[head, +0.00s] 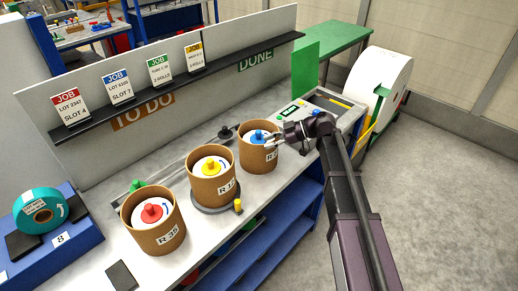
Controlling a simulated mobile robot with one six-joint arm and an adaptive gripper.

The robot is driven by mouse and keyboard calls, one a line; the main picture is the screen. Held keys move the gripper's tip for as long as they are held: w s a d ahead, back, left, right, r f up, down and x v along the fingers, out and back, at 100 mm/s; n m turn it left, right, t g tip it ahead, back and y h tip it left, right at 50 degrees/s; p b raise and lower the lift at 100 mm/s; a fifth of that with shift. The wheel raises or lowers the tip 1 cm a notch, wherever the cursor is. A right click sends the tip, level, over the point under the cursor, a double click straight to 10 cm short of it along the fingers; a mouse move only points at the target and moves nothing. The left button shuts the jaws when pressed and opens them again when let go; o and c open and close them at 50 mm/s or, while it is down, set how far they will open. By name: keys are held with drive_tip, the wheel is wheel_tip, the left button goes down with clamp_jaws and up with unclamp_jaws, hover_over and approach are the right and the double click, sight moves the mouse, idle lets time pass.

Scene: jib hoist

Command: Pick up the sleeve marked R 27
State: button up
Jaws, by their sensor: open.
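Three brown cylindrical sleeves stand in a row on the grey bench. The right sleeve (256,161) has a blue knob on a white core inside it; its label starts with R, and the digits are too small to read surely. The middle sleeve (210,190) has a yellow knob and stands on a grey round plate. The left sleeve (150,237) has a red knob. Their labels also start with R. My gripper (273,142) is open at the right rim of the right sleeve, beside the blue knob. I cannot tell whether it touches the rim.
A shelf (185,82) with several job cards runs behind, above TO DO and DONE signs. A teal roll (42,209) sits on a blue stand at left. A small yellow peg (238,206) is near the front edge. A panel device (292,112) and large white roll (380,83) are right.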

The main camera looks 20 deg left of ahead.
sight(259, 147)
drive_tip(key=shift+b+x, duration=0.5)
drive_tip(key=shift+x, duration=1.2)
clamp_jaws()
